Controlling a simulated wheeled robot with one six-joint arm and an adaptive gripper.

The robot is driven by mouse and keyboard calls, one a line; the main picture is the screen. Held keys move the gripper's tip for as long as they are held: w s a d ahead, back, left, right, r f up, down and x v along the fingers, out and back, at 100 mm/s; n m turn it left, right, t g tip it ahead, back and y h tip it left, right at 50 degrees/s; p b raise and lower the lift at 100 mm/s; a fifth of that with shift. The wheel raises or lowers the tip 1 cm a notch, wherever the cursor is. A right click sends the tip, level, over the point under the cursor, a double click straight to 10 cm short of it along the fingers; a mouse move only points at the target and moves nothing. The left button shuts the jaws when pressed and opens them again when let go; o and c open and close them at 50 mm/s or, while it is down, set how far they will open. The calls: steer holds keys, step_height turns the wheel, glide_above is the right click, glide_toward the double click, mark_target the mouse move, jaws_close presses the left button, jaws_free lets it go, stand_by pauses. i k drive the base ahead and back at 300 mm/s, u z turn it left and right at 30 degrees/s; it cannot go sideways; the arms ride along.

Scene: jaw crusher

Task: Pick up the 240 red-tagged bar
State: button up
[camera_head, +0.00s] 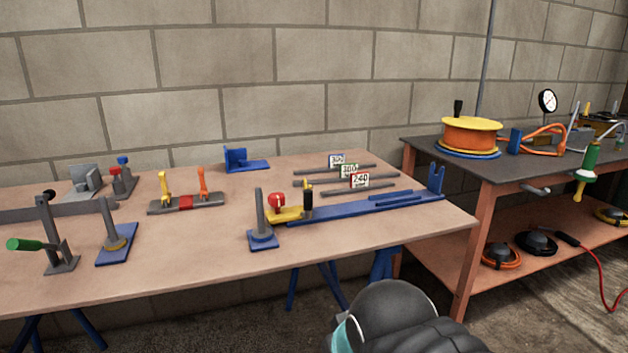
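The 240 red-tagged bar (383,186) is a thin grey bar lying on the wooden table (200,262), right of its middle. Its red-edged tag (360,180) stands upright on it. It is the front one of three roughly parallel bars. Behind it lie a bar with a green-edged tag (349,170), whose number is partly hidden, and a bar with a blue-edged 300 tag (337,159). My gripper is not in view. A dark, rounded part of my arm with a teal ring shows at the bottom, in front of the table.
A long blue fixture (400,199) with a red-knobbed stop (278,203) lies in front of the bars. A grey post on a blue base (262,238) stands left of it. Clamps and fixtures fill the table's left. A second bench (412,147) with a reel stands right.

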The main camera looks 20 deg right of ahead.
mark_target(358, 182)
steer(key=z, duration=0.75)
steer(key=i, duration=0.4)
steer(key=u, duration=1.2)
